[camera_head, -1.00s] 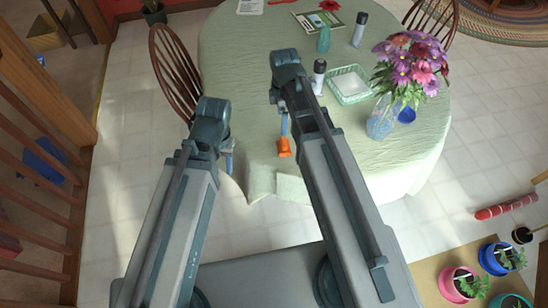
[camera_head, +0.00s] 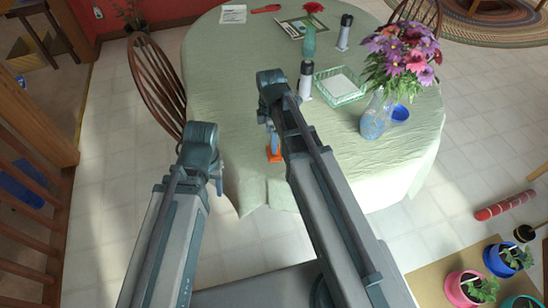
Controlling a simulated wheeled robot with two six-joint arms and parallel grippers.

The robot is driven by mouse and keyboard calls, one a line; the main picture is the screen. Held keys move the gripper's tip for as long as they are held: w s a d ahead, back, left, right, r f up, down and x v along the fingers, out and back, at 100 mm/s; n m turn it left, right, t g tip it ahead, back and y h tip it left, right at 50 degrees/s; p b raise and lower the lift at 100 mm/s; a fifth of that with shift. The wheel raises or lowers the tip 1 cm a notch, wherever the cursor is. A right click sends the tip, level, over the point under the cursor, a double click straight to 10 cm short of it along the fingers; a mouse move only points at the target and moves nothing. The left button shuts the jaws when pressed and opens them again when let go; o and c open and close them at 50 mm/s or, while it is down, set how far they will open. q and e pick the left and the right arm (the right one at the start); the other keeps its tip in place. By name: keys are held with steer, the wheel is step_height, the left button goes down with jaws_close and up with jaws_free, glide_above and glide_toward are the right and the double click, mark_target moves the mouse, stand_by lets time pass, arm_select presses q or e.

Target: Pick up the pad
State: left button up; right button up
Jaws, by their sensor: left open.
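A white printed pad or sheet (camera_head: 233,14) lies flat near the far left edge of the round table (camera_head: 225,95), which has a pale green cloth. My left gripper (camera_head: 218,184) hangs at the table's near left edge, small and partly hidden behind its arm. It is open and apart from the pad, which lies well beyond it. My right gripper (camera_head: 273,154) points down with orange at its tip, over the near part of the cloth. Its jaws are too small to read.
A green basket (camera_head: 340,96) holds something white. A flower vase (camera_head: 375,116), a blue bowl (camera_head: 400,114), bottles (camera_head: 306,80) and a magazine (camera_head: 290,29) are on the table. A wooden chair (camera_head: 157,80) stands at its left. The cloth's left middle is clear.

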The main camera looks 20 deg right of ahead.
steer(key=shift+f, duration=0.3)
steer(key=f+b, duration=0.5)
steer(key=shift+w+d+f, duration=0.1)
steer(key=shift+d+f, duration=0.05)
steer(key=shift+d, duration=0.2)
steer(key=shift+c, duration=0.2)
steer(key=c, duration=1.5)
